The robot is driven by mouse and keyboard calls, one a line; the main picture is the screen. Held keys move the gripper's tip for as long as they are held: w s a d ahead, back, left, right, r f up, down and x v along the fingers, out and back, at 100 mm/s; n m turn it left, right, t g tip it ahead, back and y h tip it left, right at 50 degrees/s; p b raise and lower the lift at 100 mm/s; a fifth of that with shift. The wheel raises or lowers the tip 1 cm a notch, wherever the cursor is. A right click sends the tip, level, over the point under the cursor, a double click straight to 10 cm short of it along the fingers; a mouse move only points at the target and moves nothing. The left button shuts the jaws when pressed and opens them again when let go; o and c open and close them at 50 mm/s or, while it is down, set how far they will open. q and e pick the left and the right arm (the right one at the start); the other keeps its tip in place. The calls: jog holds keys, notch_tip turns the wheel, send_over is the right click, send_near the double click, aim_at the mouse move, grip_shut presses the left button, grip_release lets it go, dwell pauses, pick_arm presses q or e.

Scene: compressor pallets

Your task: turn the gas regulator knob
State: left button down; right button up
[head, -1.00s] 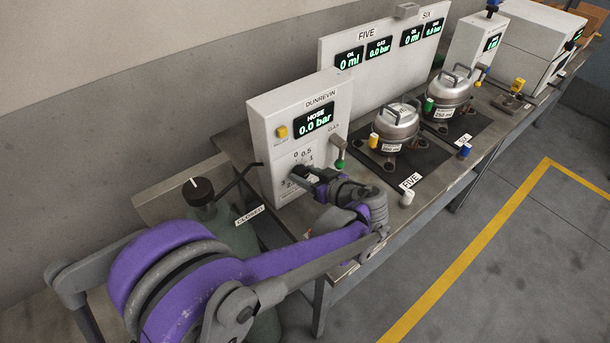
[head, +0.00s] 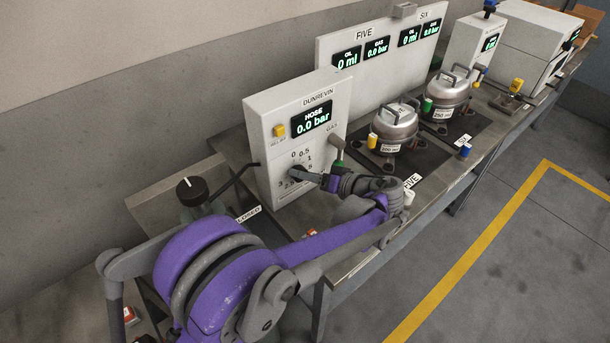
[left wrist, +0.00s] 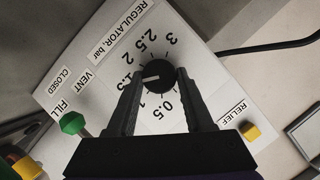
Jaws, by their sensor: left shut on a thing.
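The regulator knob (left wrist: 157,74) is round and black, on a white dial panel marked 0.5 to 3 under "REGULATOR bar". Its white line lies toward the 1.5 side in the left wrist view. In the head view the knob (head: 297,173) is partly covered on the front of the white DUNREVIN box (head: 262,155). My left gripper (left wrist: 158,78) is shut on the knob, one finger on each side; it also shows in the head view (head: 309,177). The HOSE display (head: 313,119) reads 0.0 bar. My right gripper is not seen.
A green-tipped lever (head: 337,152) and yellow relief button (head: 279,130) are on the box. A black-capped cylinder (head: 192,190) with a hose stands left. Two metal vessels (head: 394,122) sit on dark mats right of it. Floor in front of the bench is clear.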

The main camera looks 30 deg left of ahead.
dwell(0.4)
pick_arm(q)
jog(key=shift+c, duration=1.4)
grip_release()
jog(key=shift+d, duration=0.1)
jog(key=v, duration=1)
jog(key=shift+d, duration=0.35)
